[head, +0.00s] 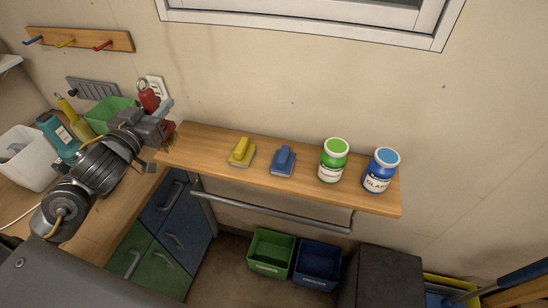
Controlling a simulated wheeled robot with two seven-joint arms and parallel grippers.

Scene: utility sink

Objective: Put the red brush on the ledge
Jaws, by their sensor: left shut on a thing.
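The red brush (170,128) is mostly hidden by my left gripper (160,127). A bit of its red body and its brown bristles show at the jaws. My left gripper is shut on it at the left end of the wooden ledge (205,146). I cannot tell whether the bristles touch the ledge. On the ledge, from left to right, stand a yellow brush (241,152), a blue brush (283,160), a jar with a green lid (333,160) and a jar with a blue lid (380,171). My right gripper is not in view.
The ledge's left end is bare up to the yellow brush. A metal rail (275,211) runs below its front. Green (270,253) and blue (317,264) bins stand on the floor. A white bin (28,160), bottles and a green box (108,112) crowd the left counter.

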